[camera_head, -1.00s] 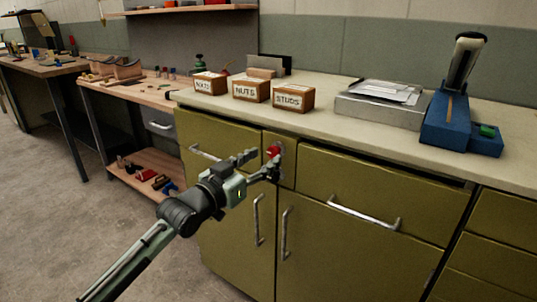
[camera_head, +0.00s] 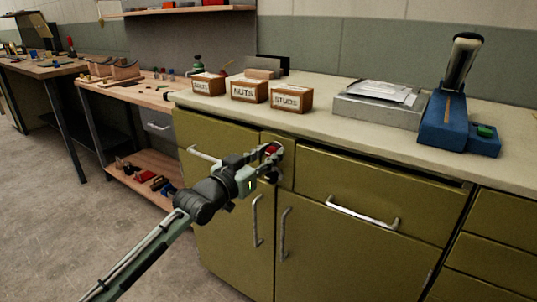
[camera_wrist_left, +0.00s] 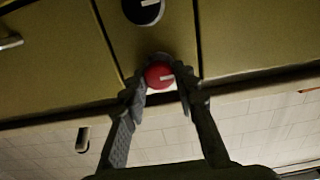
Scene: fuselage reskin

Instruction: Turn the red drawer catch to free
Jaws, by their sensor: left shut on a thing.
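The red drawer catch (camera_head: 271,150) is a round red knob with a pale mark, set on the narrow olive panel between two drawers. It also shows in the left wrist view (camera_wrist_left: 158,75), between my fingertips. My left gripper (camera_head: 270,163) is shut on the red catch, with one finger on each side of it; the fingers also show in the left wrist view (camera_wrist_left: 162,90). In the head view the fingers partly cover the catch. My right gripper is in neither view.
A black round knob (camera_wrist_left: 143,10) sits on the same panel close to the catch. Drawers with metal handles (camera_head: 362,213) flank the panel. Labelled wooden boxes (camera_head: 249,90), a grey case (camera_head: 380,108) and a blue tool (camera_head: 446,124) stand on the counter above.

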